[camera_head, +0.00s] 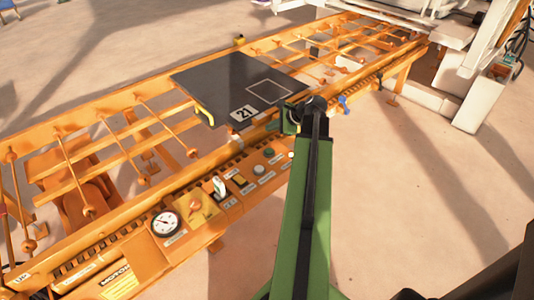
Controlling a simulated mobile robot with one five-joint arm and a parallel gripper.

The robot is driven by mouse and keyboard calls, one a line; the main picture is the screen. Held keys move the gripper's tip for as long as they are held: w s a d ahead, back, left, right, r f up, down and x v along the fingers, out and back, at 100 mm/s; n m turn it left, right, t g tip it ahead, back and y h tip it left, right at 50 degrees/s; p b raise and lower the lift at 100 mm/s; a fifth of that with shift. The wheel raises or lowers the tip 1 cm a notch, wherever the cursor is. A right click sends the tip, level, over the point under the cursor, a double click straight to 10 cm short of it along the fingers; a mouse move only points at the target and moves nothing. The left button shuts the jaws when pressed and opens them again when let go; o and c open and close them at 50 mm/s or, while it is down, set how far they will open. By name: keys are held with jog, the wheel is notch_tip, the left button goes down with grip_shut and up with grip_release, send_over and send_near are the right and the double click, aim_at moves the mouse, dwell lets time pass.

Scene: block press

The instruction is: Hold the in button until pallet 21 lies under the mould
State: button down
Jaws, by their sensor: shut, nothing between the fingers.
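Pallet 21 (228,85) is a dark flat board with a white "21" label and a pale outlined rectangle. It lies on the orange roller track, left of the white machine and apart from it. A control panel (234,205) runs along the near side of the track. A green button (269,152) and a white button (259,170) show on it; their labels are too small to read, so I cannot tell which is the in button. My gripper (290,118) is shut and empty above the panel's far part, by the pallet's near edge. My arm hides part of the panel.
The white machine (470,75) stands at the track's far right end; the mould is not clearly visible. The panel also has a round gauge (166,222) and a pale lever (219,186). A blue-handled part (343,102) sticks out right of my gripper.

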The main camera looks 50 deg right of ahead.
aim_at(271, 152)
jog(key=shift+f+b, duration=4.35)
jog(key=shift+f, duration=0.05)
jog(key=shift+f+b, duration=0.45)
